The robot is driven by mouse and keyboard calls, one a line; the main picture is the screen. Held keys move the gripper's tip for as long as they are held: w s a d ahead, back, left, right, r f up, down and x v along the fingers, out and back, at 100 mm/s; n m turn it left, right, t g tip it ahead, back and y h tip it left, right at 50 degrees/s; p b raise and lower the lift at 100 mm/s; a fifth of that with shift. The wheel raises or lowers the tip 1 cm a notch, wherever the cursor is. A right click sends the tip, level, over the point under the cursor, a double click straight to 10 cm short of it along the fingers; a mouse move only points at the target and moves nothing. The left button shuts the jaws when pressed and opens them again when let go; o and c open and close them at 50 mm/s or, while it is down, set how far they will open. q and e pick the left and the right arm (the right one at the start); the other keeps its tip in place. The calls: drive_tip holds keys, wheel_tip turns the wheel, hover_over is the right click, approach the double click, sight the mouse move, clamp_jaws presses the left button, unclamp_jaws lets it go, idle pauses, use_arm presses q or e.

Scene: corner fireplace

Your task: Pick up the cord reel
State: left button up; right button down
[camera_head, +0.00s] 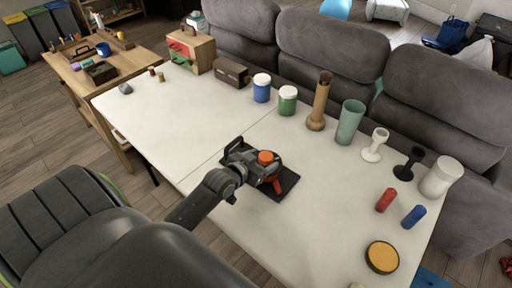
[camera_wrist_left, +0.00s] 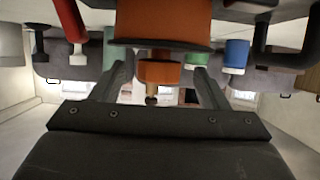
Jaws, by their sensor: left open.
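The cord reel (camera_head: 266,156) has an orange drum and dark parts, and sits on a dark mat (camera_head: 286,191) in the middle of the white table. Its orange drum (camera_wrist_left: 163,22) fills the top middle of the left wrist view, which looks upside down. A smaller orange knob shows between my fingers there. My left gripper (camera_wrist_left: 160,82) is open, with a finger on each side of the knob. I cannot tell whether they touch it. In the head view my left gripper (camera_head: 245,165) is right at the reel and hides part of it. My right gripper is out of view.
Jars, a wooden grinder (camera_head: 320,101), a green tumbler (camera_head: 350,121) and goblets line the table's sofa side. Red (camera_head: 386,200) and blue (camera_head: 414,216) cylinders and a yellow round dish (camera_head: 382,257) lie to the right. The table's left part is mostly clear.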

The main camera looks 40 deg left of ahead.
use_arm(q)
drive_tip(key=shift+x, duration=1.4)
drive_tip(key=shift+s, duration=0.1)
clamp_jaws()
